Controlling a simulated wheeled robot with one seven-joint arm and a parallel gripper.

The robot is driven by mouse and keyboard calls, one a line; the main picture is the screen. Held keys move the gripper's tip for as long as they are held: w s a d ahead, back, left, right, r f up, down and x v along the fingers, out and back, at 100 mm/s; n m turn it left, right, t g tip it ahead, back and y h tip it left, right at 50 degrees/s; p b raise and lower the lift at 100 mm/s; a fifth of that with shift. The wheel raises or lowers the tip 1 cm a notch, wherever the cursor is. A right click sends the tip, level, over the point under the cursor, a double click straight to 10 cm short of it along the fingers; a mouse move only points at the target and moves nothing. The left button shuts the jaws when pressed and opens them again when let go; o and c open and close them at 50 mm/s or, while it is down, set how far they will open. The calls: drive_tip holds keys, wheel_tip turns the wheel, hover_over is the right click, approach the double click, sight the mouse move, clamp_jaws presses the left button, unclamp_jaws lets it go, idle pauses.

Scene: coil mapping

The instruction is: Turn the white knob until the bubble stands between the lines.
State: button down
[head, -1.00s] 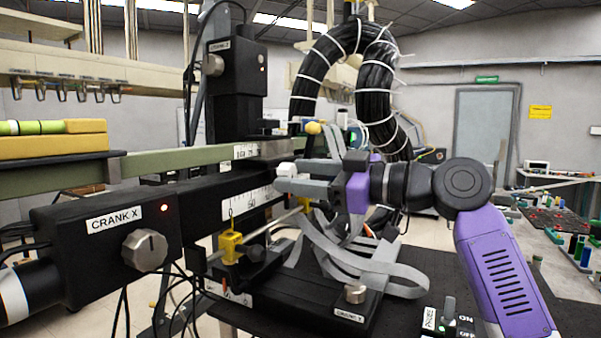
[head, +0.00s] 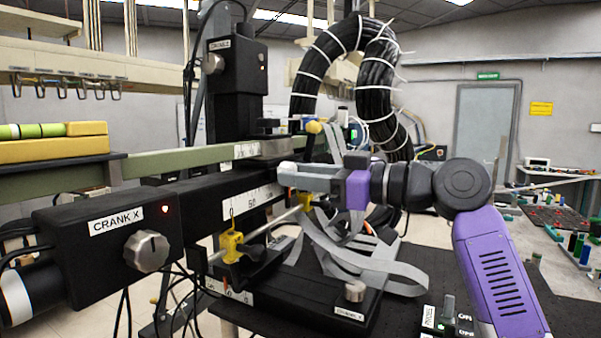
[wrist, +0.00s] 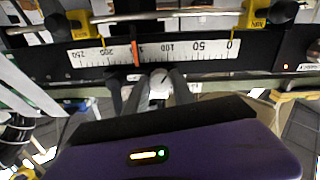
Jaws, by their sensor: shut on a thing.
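The white knob (wrist: 160,77) shows in the wrist view just below the ruler, between the two dark fingers of my gripper (wrist: 158,90). The fingers are shut on the knob and cover its sides. In the head view my gripper (head: 287,176) reaches left from the purple wrist to the front of the black beam, with a pale piece at its fingertips. The knob itself is mostly hidden there. I cannot make out a bubble or its lines in either view.
A white ruler (wrist: 190,51) with a red pointer (wrist: 137,53) runs along the beam. A grey CRANK X knob (head: 146,250) is at the left. Grey ribbon cable (head: 365,268) hangs below my gripper. A thick black cable bundle (head: 375,90) arches behind it.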

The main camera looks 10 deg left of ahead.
drive_tip(key=shift+m+p, duration=0.8)
drive_tip(key=shift+m, duration=1.2)
drive_tip(key=c, duration=1.1)
unclamp_jaws()
drive_tip(key=shift+o, duration=0.2)
drive_tip(key=shift+d, duration=0.1)
drive_tip(key=b+v, duration=0.2)
drive_tip(key=v, duration=0.5)
drive_tip(key=shift+s+d, duration=0.15)
drive_tip(key=shift+d, duration=0.15)
drive_tip(key=shift+r, duration=0.1)
